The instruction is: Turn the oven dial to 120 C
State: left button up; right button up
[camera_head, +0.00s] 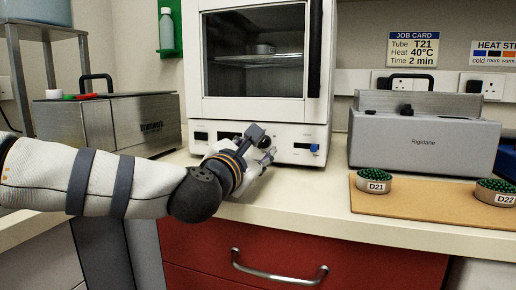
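The white oven (194,80) with a dark glass door stands at the back middle of the bench. Its lower front panel (287,131) carries small dark displays and a small blue knob (314,148) at the right. My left gripper (266,145) is in front of the middle of this panel, left of the blue knob and apart from it in the picture. The gripper hides part of the panel, and any dial behind it cannot be seen. Whether its fingers are open, shut or touching a dial is unclear. My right gripper is not in view.
A grey Rigidane unit (424,142) stands right of the oven, and a metal bath (105,124) stands left. A brown board (425,205) bears two green-filled dishes, D21 (376,187) and D22 (495,197). A job card (413,48) hangs behind. The bench front below the blue knob is clear.

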pick_arm(q)
jog(key=shift+x, duration=1.15)
grip_shut()
jog(key=shift+r+m, duration=0.1)
jog(key=shift+m, duration=0.2)
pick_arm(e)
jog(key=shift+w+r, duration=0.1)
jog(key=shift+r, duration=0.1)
pick_arm(q)
jog(key=shift+a+r+m+p, duration=0.1)
jog(key=shift+r+m+p, duration=0.1)
jog(key=shift+m+p, duration=1.8)
jog(key=shift+m, duration=1)
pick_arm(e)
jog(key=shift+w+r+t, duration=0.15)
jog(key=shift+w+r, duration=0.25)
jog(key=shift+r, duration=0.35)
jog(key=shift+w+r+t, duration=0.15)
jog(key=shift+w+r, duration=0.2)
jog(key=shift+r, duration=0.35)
